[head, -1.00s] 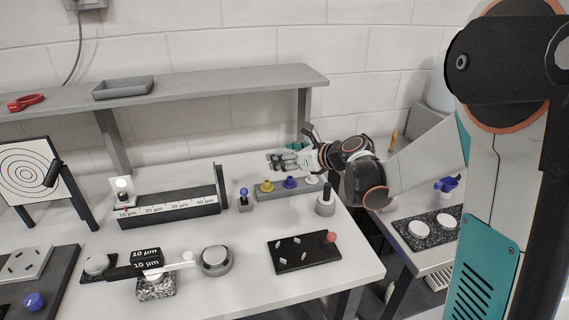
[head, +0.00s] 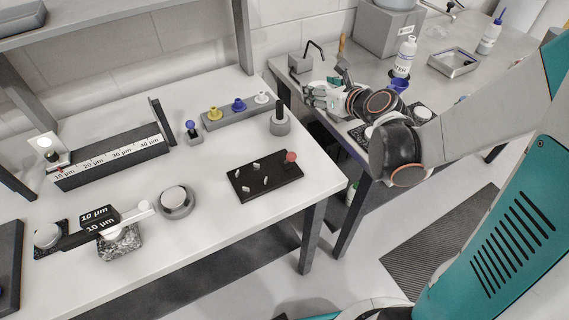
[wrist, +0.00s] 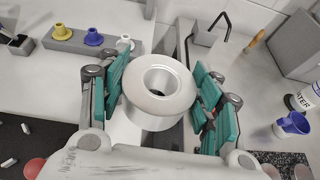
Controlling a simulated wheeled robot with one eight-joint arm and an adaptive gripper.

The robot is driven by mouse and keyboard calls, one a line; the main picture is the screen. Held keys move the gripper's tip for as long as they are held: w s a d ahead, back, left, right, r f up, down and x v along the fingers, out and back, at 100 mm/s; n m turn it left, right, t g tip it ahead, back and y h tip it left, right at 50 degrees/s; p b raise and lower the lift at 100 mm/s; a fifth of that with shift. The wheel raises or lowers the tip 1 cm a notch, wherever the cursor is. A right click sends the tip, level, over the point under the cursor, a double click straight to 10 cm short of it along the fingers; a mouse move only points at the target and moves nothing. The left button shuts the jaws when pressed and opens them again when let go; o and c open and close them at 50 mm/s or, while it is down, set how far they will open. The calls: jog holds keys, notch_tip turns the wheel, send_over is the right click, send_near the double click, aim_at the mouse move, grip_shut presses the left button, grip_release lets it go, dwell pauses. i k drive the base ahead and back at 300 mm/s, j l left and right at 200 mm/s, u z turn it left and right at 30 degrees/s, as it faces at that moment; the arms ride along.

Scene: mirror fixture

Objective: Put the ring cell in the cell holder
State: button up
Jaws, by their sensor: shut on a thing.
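The ring cell (wrist: 150,118) is a thick white ring with a round hole. In the wrist view it sits between the teal pads of my gripper (wrist: 163,88), which is shut on it. In the head view my gripper (head: 325,95) is above the gap between the two tables, near the back of the right one; the ring is hard to make out there. I cannot tell for sure which thing is the cell holder. A grey round base with a white disc (head: 175,200) stands on the left table.
A grey rail with coloured knobs (head: 235,112), a grey post (head: 279,123) and a black pegged plate (head: 265,176) stand on the left table. On the right table are a grey block with a bent rod (head: 300,64), a white bottle (head: 404,58) and a blue cup (wrist: 291,124).

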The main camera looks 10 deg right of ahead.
aim_at(251, 179)
jog(key=k+j+z, duration=0.2)
jog(key=j, duration=0.25)
jog(key=k+j+z, duration=0.15)
jog(key=j, duration=0.3)
jog(key=k+j+z, duration=0.2)
jog(key=j, duration=0.2)
jog(key=k+j, duration=0.3)
jog(key=j, duration=0.25)
